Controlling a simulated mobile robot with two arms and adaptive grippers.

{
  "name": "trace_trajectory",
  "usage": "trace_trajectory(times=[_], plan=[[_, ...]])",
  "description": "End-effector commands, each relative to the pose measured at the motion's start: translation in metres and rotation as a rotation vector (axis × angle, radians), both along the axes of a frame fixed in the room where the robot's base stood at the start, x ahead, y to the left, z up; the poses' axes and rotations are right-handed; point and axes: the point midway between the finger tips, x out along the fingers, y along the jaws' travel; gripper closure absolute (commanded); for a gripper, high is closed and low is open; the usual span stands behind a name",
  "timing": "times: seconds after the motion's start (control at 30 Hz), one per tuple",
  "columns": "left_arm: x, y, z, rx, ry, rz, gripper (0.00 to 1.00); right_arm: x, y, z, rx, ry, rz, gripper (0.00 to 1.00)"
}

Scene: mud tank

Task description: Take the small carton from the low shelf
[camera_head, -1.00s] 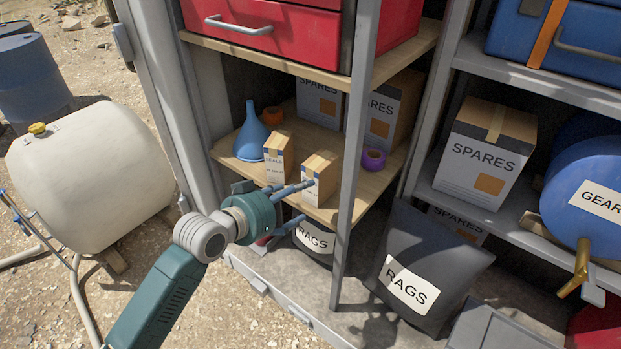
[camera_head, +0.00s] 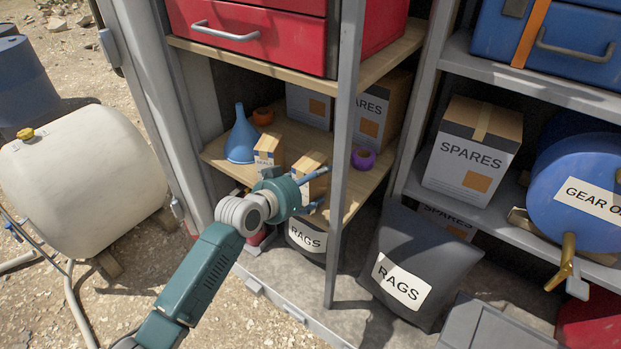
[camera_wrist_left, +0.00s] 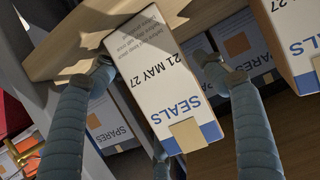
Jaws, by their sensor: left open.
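Two small cartons stand on the low wooden shelf (camera_head: 222,158). The nearer small carton (camera_head: 307,163) is brown and white and sits at the shelf's front edge, right of the other small carton (camera_head: 268,149). My left gripper (camera_head: 317,189) is open at the nearer carton and partly hides it. In the left wrist view this carton (camera_wrist_left: 158,75), marked SEALS, lies between the two spread fingers (camera_wrist_left: 158,67). I cannot tell whether either finger touches it. The other carton (camera_wrist_left: 285,35) is just outside the right-hand finger there. My right gripper is not in view.
A grey post (camera_head: 343,150) stands close right of the nearer carton. A blue funnel (camera_head: 241,138), orange tape (camera_head: 263,116) and purple tape (camera_head: 363,158) share the shelf, with larger boxes (camera_head: 370,115) behind. A rags bag (camera_head: 307,237) sits below.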

Motion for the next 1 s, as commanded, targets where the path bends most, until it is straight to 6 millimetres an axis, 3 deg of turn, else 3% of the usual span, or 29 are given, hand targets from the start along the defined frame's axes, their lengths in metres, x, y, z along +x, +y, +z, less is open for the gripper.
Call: trace_trajectory(times=[0.27,0.47,0.77,1.0], plan=[[0.001,-0.002,-0.001,0.0,0.001,-0.001,0.3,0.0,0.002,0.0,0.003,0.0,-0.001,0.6],[0.001,-0.001,-0.002,0.0,0.001,-0.001,0.7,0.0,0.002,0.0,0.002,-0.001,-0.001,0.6],[0.002,-0.002,0.004,-0.001,-0.003,0.0,0.71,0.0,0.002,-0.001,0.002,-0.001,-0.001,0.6],[0.002,-0.002,0.046,0.0,-0.008,-0.002,0.71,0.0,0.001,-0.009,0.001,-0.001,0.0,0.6]])
